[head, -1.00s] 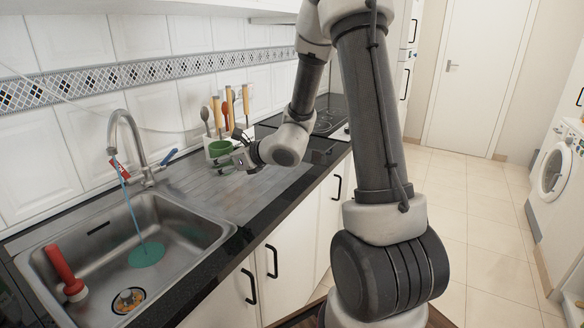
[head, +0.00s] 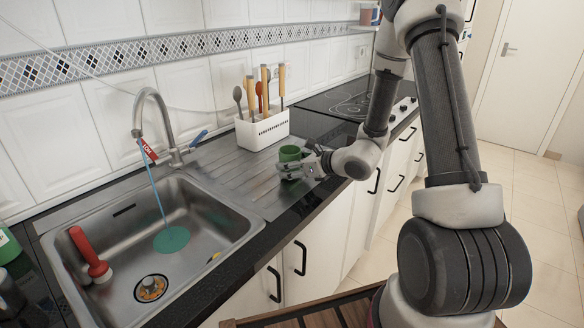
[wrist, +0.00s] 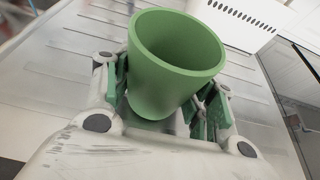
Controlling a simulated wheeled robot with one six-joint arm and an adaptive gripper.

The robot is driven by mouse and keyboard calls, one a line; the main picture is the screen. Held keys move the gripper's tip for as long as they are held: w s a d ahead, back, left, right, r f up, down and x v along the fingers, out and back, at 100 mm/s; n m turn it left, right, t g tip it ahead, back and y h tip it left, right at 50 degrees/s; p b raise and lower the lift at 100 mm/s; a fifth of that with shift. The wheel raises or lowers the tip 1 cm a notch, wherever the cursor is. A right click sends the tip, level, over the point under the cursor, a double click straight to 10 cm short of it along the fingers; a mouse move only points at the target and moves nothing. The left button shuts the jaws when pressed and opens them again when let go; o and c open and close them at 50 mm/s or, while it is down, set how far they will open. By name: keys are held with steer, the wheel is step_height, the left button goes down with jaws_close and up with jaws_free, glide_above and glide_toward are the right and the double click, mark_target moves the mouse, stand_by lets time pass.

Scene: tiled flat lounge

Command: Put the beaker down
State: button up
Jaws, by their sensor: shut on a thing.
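The green beaker (head: 289,153) is upright over the ribbed steel drainboard (head: 235,178), to the right of the sink. My gripper (head: 291,170) reaches in from the right and is shut on the beaker's lower part. In the wrist view the beaker (wrist: 150,82) stands between the green-padded fingers (wrist: 165,100), with its open mouth tilted in the picture. Its inside wall shows, but the bottom is hidden. I cannot tell whether its base touches the drainboard.
A white utensil holder (head: 262,131) stands behind the beaker against the tiles. The sink (head: 215,215) with a red-handled plunger (head: 85,250) and a running tap (head: 150,110) is at left. A dark hob (head: 350,100) lies beyond. Bare drainboard surrounds the beaker.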

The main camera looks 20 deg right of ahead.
steer(key=shift+f, duration=0.3)
steer(key=shift+f, duration=0.15)
steer(key=o, duration=1)
